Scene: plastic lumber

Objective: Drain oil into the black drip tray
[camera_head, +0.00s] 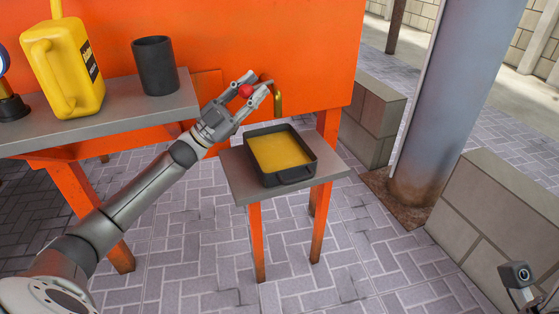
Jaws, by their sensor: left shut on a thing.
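The black drip tray (297,175) sits on a small grey-topped stand below the spout. Yellow oil (280,152) covers its floor. A brass-coloured spout (278,101) comes out of the orange machine and bends down above the tray's back edge. I cannot make out a stream between the spout and the oil. My left gripper (256,91) is shut on the red valve knob (246,91) just left of the spout, its fingers on either side. My right gripper's fingers are not seen.
The small stand (241,184) has orange legs. A grey shelf (130,113) at left holds a yellow oil jug (68,60) and a dark cup (155,66). A metal column (432,110) and block walls (500,215) stand at right. The paved floor in front is clear.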

